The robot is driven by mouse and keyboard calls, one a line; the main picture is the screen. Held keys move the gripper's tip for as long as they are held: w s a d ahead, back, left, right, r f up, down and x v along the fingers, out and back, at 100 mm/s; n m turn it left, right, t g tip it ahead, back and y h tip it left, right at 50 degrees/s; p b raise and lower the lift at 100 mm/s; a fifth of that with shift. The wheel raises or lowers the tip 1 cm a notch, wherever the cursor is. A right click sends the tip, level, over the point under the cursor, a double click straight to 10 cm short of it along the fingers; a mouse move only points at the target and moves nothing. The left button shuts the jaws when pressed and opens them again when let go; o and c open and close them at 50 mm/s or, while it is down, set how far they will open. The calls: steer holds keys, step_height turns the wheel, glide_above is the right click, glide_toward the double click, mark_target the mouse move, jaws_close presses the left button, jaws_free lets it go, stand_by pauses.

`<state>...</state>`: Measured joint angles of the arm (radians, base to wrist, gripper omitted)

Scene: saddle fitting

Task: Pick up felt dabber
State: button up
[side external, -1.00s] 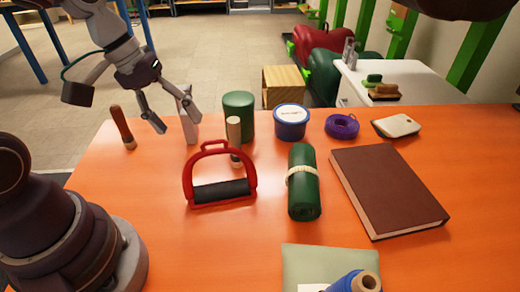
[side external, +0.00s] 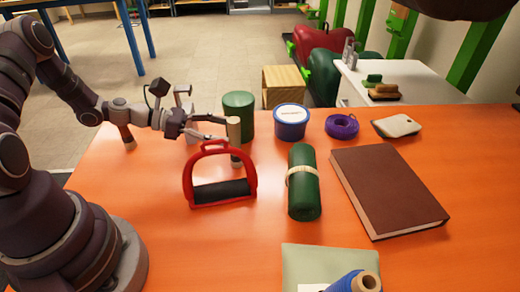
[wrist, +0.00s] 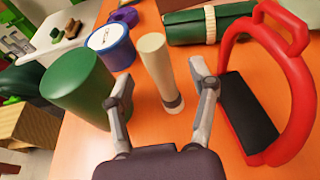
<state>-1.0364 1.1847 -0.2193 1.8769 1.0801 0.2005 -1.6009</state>
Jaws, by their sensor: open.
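The felt dabber, which I take to be the cream upright cylinder with a darker band near its foot, stands on the orange table in the side external view (side external: 234,130). It also shows in the wrist view (wrist: 157,62). My gripper (side external: 224,133) is open and level, reaching in from the left at the dabber's height. In the wrist view my gripper's fingertips (wrist: 163,85) flank the dabber, one on each side. I cannot tell whether either finger touches it.
The green cylinder (side external: 238,107) stands close behind the dabber, and the red stirrup-like frame (side external: 187,180) stands close in front. A blue tub (side external: 291,122), purple coil (side external: 342,126), green roll (side external: 304,190) and brown book (side external: 388,190) lie to the right.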

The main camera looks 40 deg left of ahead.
mark_target(234, 132)
steer(key=x, duration=0.3)
steer(key=shift+w, duration=0.1)
jaws_close()
